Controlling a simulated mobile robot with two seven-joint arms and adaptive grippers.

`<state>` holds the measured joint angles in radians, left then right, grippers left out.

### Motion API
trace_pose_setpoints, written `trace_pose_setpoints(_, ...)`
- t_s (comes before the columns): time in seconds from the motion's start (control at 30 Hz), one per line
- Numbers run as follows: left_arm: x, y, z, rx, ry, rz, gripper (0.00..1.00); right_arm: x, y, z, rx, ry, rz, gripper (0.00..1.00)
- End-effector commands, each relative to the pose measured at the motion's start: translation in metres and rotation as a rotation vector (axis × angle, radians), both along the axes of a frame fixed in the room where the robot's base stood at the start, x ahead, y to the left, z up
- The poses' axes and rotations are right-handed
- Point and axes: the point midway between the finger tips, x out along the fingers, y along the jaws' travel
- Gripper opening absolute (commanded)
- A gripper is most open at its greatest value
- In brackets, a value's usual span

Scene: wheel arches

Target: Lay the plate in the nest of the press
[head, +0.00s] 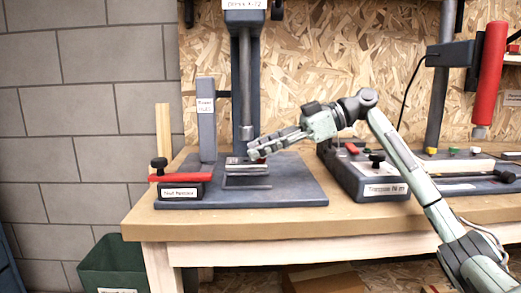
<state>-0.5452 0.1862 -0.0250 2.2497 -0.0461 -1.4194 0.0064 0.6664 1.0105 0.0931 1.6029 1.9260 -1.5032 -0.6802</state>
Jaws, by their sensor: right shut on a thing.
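The press (245,80) stands at the back of the workbench on a dark blue-grey base plate, with its ram (246,132) hanging down from the head. The nest (247,183) is a low, dark frame on the base below the ram. My right gripper (254,152) reaches in from the right and is shut on the small grey plate (240,161). The plate is at the nest's upper side; I cannot tell whether it touches the nest. The fingers hide part of it. My left gripper is out of view.
A red-handled lever block (180,189) stands left of the nest, with a grey upright post (206,120) behind it. A second fixture (365,180) and a red cylinder tool (488,75) are at the right. A green bin (110,262) stands below the bench.

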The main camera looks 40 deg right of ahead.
Motion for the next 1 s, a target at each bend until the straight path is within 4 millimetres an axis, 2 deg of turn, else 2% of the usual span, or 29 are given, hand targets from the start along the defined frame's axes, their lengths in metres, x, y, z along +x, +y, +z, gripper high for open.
trace_pose_setpoints(0.03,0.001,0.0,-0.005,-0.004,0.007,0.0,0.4,0.01,-0.007,0.006,0.005,-0.001,-0.002,0.0)
trace_pose_setpoints(0.1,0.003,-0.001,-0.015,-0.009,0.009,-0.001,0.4,0.022,-0.013,0.005,0.004,-0.002,-0.001,0.0)
trace_pose_setpoints(0.27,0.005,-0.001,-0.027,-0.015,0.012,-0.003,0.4,0.035,-0.022,0.002,0.001,-0.002,0.0,0.0)
trace_pose_setpoints(0.57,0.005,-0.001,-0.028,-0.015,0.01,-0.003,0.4,0.036,-0.023,-0.033,0.0,0.002,-0.001,0.0)
trace_pose_setpoints(1.0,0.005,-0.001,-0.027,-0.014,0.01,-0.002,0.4,0.036,-0.023,-0.038,0.001,-0.001,0.0,0.0)
